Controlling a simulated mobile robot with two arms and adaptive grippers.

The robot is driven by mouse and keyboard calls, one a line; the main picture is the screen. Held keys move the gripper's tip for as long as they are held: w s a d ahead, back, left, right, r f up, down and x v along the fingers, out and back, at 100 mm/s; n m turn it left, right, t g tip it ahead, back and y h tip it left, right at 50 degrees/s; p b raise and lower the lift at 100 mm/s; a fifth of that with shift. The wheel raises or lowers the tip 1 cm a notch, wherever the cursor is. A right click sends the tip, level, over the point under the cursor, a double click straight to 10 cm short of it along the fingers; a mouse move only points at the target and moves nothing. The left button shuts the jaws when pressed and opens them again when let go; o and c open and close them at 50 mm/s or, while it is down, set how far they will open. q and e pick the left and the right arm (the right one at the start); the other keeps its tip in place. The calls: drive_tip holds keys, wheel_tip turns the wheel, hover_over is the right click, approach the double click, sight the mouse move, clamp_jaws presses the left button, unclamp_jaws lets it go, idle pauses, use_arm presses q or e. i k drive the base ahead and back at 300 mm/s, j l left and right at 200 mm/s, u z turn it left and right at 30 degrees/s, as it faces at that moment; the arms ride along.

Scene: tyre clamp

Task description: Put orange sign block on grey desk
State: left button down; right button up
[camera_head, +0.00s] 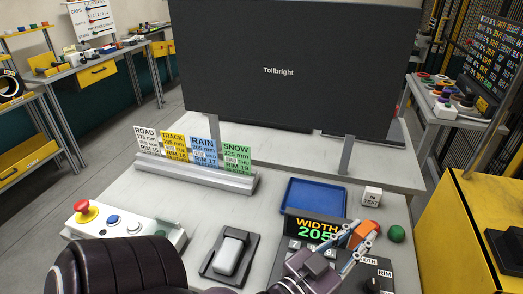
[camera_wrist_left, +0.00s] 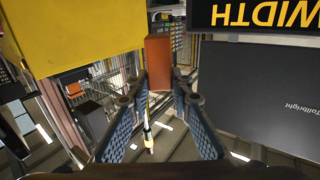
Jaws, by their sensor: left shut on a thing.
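The orange sign block (camera_head: 366,229) is at the tips of my left gripper (camera_head: 362,240) in the head view, at the right side of the grey desk (camera_head: 275,207). In the left wrist view the orange block (camera_wrist_left: 158,62) shows between the fingertips of the left gripper (camera_wrist_left: 155,98), which is shut on it. The block appears held above the desk top; the exact height is hard to tell. My right gripper is not in view.
A WIDTH 205 display (camera_head: 314,229), green ball (camera_head: 397,234), blue tray (camera_head: 316,196) and white IN TEST block (camera_head: 371,196) are close by. A sign rack (camera_head: 195,174), button box (camera_head: 125,226) and rocker switch (camera_head: 230,252) are further left. A large dark screen (camera_head: 290,70) stands behind.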

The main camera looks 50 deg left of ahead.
sight(139, 194)
drive_tip(key=k+j, duration=0.9)
drive_tip(key=j, duration=0.25)
drive_tip(key=k+j, duration=0.1)
drive_tip(key=j, duration=0.4)
drive_tip(key=k+j, duration=0.1)
drive_tip(key=j, duration=0.35)
drive_tip(key=k+j, duration=0.1)
drive_tip(key=j, duration=0.4)
drive_tip(key=k+j, duration=0.1)
drive_tip(key=j, duration=0.35)
drive_tip(key=i+j, duration=0.1)
drive_tip(key=j, duration=0.45)
drive_tip(key=i, duration=0.05)
